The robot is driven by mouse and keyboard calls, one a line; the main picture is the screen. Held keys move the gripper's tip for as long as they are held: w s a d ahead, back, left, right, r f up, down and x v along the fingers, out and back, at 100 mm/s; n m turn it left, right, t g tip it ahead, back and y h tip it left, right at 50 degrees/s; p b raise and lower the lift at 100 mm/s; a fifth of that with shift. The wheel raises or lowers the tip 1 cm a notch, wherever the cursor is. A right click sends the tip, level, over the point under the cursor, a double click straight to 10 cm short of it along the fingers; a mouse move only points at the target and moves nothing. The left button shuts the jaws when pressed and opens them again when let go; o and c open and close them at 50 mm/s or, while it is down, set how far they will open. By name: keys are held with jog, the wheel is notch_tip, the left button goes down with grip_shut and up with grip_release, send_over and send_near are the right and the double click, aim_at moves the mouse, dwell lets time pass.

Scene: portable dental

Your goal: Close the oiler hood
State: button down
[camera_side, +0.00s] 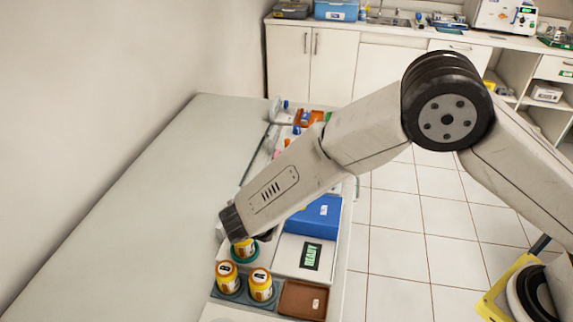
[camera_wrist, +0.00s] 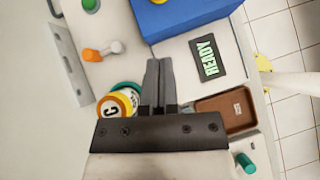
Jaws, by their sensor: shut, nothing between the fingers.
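A white unit (camera_side: 288,262) with a dark screen reading READY (camera_side: 311,256) stands on the bench, and a blue box-like part (camera_side: 318,217) adjoins it at the back. I cannot tell for sure which part is the oiler hood, or whether it is open. In the wrist view the READY screen (camera_wrist: 208,58) is right of my fingers and the blue part (camera_wrist: 185,18) is beyond them. My gripper (camera_wrist: 159,62) is shut and empty, pointing toward the blue part with an unclear gap. In the side view my arm hides most of the gripper.
Several yellow jars with lettered lids stand near the front; jar C (camera_wrist: 117,104) is just left of my fingers. A brown tray (camera_side: 303,298) lies right of the jars. Small coloured items (camera_side: 305,118) lie at the far bench end. The bench's left surface (camera_side: 130,215) is clear.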

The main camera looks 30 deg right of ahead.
jog(key=shift+v, duration=2.45)
jog(key=s+d+r+m+y, duration=0.1)
jog(key=s+d+m, duration=0.3)
jog(key=d+m, duration=0.4)
jog(key=s+d+r+m+g+y, duration=0.1)
jog(key=s+d+m+y, duration=0.3)
jog(key=d+m, duration=0.4)
jog(key=s+d+r+m+g+y, duration=0.1)
jog(key=s+d+r+m+y, duration=0.1)
jog(key=s+d+m, duration=0.4)
jog(key=d+r+m, duration=0.1)
jog(key=d+m, duration=0.1)
jog(key=d, duration=0.1)
jog(key=shift+d+r+y, duration=0.2)
jog(key=shift+r+y, duration=0.05)
jog(key=shift+y, duration=0.15)
